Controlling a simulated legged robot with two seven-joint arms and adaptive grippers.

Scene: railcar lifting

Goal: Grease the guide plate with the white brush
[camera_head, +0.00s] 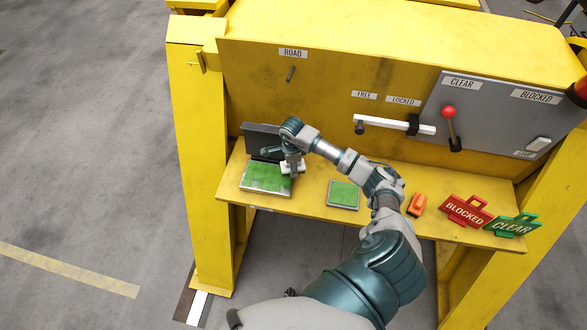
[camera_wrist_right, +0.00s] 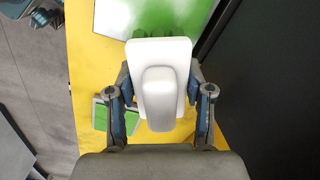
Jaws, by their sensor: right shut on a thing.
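The guide plate (camera_head: 262,180) lies on the yellow shelf at the left, its metal face largely covered in green grease, with paler bare metal along parts of it. It also shows at the top of the right wrist view (camera_wrist_right: 165,14). My right gripper (camera_head: 291,160) is shut on the white brush (camera_head: 293,169), over the plate's right part. In the right wrist view the white brush (camera_wrist_right: 164,85) sits between both fingers, with green bristles partly visible at its far end. Whether the bristles touch the plate is hard to tell. My left gripper is not in view.
A dark upright block (camera_head: 262,138) stands behind the plate. A grey tray with a green pad (camera_head: 343,194) lies right of it. Farther right are an orange object (camera_head: 416,204), a red BLOCKED sign (camera_head: 466,212) and a green CLEAR sign (camera_head: 512,225).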

